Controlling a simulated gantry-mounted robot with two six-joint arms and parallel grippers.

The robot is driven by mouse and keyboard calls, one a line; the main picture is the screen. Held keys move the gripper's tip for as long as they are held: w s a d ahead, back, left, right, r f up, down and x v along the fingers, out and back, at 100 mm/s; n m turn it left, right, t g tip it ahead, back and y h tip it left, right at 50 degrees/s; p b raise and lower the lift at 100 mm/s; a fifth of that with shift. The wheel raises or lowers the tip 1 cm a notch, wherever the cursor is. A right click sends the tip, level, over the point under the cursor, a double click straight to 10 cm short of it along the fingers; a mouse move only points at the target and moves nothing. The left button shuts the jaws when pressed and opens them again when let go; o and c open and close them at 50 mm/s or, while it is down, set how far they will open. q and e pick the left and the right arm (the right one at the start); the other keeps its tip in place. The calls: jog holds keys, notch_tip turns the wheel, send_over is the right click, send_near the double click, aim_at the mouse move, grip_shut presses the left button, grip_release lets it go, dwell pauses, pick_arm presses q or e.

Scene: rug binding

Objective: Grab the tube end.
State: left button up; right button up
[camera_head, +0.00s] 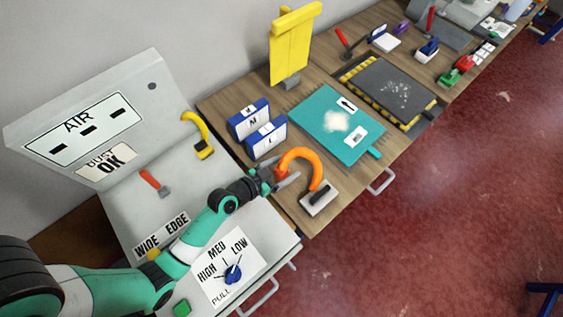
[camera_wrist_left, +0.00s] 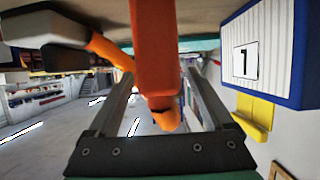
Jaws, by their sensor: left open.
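The orange tube (camera_head: 304,158) arches up near the front edge of the wooden bench. One end is at a grey base with a black top (camera_head: 319,199); the other, a redder end, is at my left gripper (camera_head: 287,173). My left gripper is open, one finger on each side of this tube end. In the left wrist view the red-orange tube end (camera_wrist_left: 155,45) lies between the two open fingers (camera_wrist_left: 160,75), with a gap visible beside it. Whether a finger touches it I cannot tell. My right gripper is not in view.
Blue-and-white boxes (camera_head: 266,138) stand just behind the gripper; one shows large in the left wrist view (camera_wrist_left: 262,50). A teal mat (camera_head: 318,120) lies to the right. The sloped grey panel with the dial (camera_head: 233,273) is beneath my left arm.

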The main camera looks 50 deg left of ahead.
pick_arm(q)
jog(key=shift+x, duration=0.9)
jog(key=shift+s, duration=0.1)
grip_shut()
jog(key=shift+r, duration=0.1)
jog(key=shift+r, duration=0.3)
jog(key=s+d+r+p, duration=0.5)
jog(key=s+d+r, duration=0.1)
jog(key=d+r, duration=0.6)
jog(key=shift+d+p, duration=0.3)
